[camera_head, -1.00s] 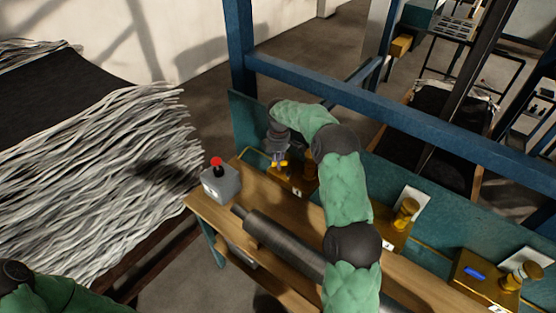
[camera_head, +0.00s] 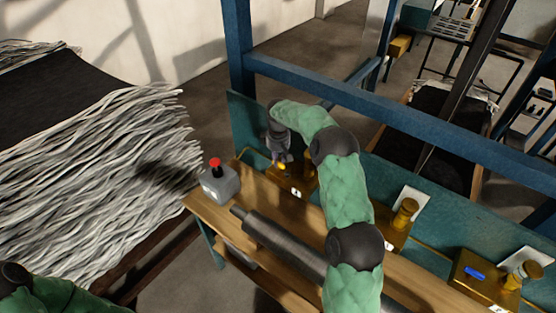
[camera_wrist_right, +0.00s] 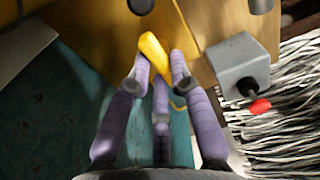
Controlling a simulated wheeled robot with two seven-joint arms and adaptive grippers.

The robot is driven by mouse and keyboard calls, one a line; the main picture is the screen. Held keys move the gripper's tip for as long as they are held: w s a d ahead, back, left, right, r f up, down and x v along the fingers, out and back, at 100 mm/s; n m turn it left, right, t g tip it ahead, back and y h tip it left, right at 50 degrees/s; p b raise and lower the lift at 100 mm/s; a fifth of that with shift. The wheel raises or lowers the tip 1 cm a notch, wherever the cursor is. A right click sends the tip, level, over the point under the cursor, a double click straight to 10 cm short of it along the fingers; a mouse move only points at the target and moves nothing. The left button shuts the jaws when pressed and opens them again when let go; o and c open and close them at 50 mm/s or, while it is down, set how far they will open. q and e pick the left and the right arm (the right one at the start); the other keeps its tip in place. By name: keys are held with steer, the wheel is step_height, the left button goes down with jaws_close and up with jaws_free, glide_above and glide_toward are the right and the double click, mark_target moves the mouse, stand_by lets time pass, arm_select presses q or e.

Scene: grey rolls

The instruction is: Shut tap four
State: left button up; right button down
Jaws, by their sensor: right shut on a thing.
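A yellow tap handle (camera_wrist_right: 152,50) shows between the purple fingers of my right gripper (camera_wrist_right: 158,75) in the right wrist view. The right gripper is shut on this handle. In the head view the right gripper (camera_head: 281,160) is over the leftmost tap's brass block (camera_head: 285,183), and only a bit of yellow shows beside the fingers. A small white label (camera_head: 296,193) is on the block's front; its number is too small to read. My left arm shows at the bottom left, but its gripper is out of view.
A grey box with a red button (camera_head: 216,165) stands left of the tap, near the bench end (camera_head: 200,203). A grey roller (camera_head: 280,242) lies in front. A blue frame beam (camera_head: 400,120) crosses behind my right arm.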

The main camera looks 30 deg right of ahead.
stand_by(0.3)
steer(key=c, duration=1.1)
jaws_free()
step_height(320, 180, up, 12)
steer(key=shift+f, duration=0.1)
